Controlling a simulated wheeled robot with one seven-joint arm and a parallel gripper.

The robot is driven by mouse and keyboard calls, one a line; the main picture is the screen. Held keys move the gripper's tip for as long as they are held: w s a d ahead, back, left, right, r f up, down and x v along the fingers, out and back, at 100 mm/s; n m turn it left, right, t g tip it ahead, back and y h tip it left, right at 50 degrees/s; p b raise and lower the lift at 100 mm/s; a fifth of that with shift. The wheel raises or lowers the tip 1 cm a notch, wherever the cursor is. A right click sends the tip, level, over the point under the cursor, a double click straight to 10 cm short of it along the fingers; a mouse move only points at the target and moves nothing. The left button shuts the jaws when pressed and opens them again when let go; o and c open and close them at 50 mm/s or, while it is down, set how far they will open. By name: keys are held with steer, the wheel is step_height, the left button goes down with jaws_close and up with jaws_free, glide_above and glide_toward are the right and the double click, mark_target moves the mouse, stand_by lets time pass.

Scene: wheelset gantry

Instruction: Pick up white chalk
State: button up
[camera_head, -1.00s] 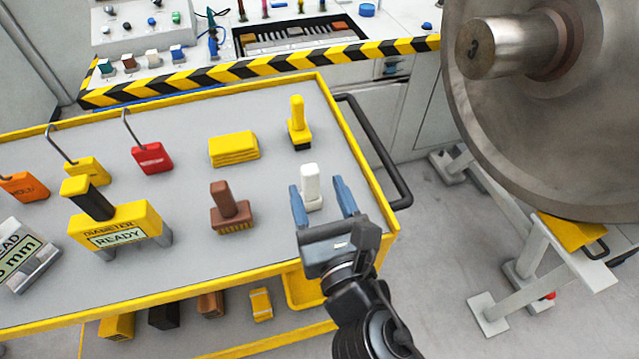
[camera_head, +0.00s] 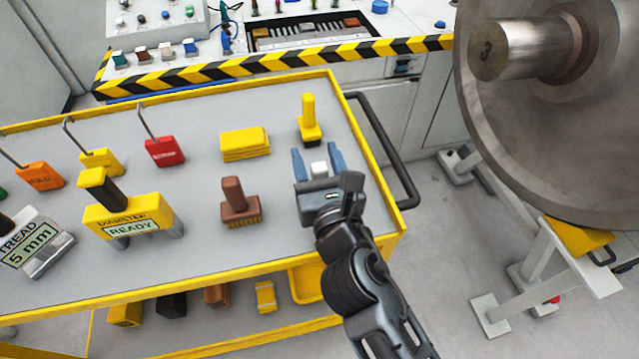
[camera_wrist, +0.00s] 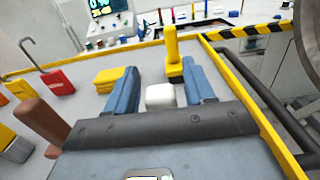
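The white chalk (camera_head: 319,169) is a pale block on the grey top of the cart (camera_head: 188,255), near its right end. In the head view only its top shows; my gripper hides the rest. My gripper (camera_head: 318,163) is open, with one blue finger on each side of the chalk. In the wrist view the chalk (camera_wrist: 160,96) sits between the blue fingers (camera_wrist: 165,90), with a visible gap on both sides. Its lower part is hidden behind the gripper body.
A yellow-handled brush (camera_head: 309,122) stands just behind the chalk. A brown brush (camera_head: 239,205) is to the left, and yellow pads (camera_head: 245,144) are behind that. A black rail (camera_head: 385,150) runs along the cart's right end. A large steel wheel (camera_head: 540,120) is at the right.

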steer(key=c, duration=0.9)
steer(key=shift+r, duration=0.1)
steer(key=s+d+r+p, duration=0.2)
steer(key=d+r+p, duration=0.3)
steer(key=d+r, duration=0.6)
steer(key=shift+s+d, duration=0.15)
steer(key=shift+d, duration=0.1)
